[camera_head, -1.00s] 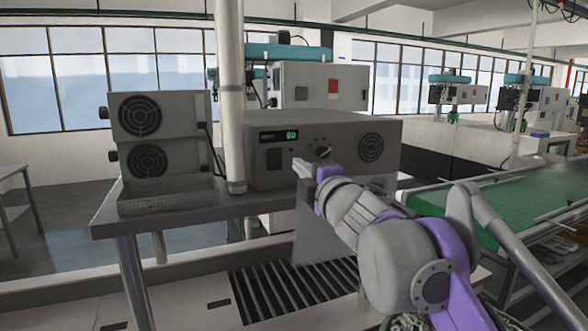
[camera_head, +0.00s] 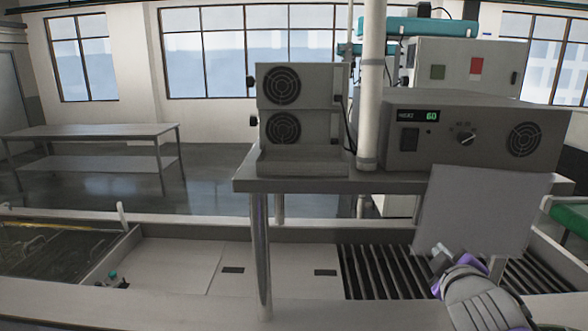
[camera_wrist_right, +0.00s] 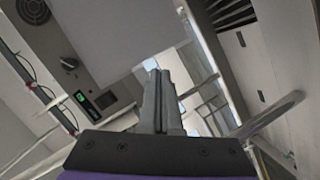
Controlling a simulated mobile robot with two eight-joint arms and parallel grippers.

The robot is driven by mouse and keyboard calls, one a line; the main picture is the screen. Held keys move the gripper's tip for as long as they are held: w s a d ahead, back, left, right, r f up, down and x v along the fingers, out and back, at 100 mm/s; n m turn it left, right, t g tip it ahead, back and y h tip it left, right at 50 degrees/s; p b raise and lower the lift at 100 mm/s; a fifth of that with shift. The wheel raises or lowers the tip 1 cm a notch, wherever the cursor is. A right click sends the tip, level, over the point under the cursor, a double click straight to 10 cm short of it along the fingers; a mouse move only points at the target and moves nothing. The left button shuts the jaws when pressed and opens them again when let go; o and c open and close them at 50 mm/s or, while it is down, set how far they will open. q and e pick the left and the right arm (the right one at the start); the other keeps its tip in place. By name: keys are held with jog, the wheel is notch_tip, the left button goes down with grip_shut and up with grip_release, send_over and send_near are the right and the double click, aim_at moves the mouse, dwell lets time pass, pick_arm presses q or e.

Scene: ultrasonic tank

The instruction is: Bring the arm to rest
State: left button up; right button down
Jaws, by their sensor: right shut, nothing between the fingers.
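My right gripper (camera_head: 440,256) is low at the lower right of the head view, in front of a plain grey panel (camera_head: 480,210). It is shut and empty; its two fingers (camera_wrist_right: 160,100) lie together in the right wrist view. The ultrasonic control box (camera_head: 475,138) stands on the shelf above and behind the gripper. Its green display (camera_head: 431,115) reads 60, with a black switch (camera_head: 409,139) and a knob (camera_head: 466,137) beside it. The display also shows tilted in the right wrist view (camera_wrist_right: 80,97). My left gripper is not in view.
The metal shelf (camera_head: 300,185) has a post (camera_head: 261,255) at its front left. Two stacked fan units (camera_head: 295,105) stand on it. Dark slats (camera_head: 375,271) and pale tank covers (camera_head: 175,265) lie below. A grey table (camera_head: 90,131) is at the far left.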

jog(key=s+a+f+m+g+y, duration=0.1)
jog(key=s+a+f+m+g, duration=0.1)
jog(key=s+f, duration=0.5)
jog(key=s+a+f+m+g+y, duration=0.1)
jog(key=s+a+f+m+g, duration=0.2)
jog(key=f, duration=1.2)
jog(key=s+a+f+m+g+y, duration=0.2)
jog(key=s+a+f, duration=0.4)
jog(key=s+f, duration=0.4)
jog(key=shift+s+f+m+g, duration=0.3)
jog(key=shift+f+m+g, duration=0.15)
jog(key=shift+g, duration=0.45)
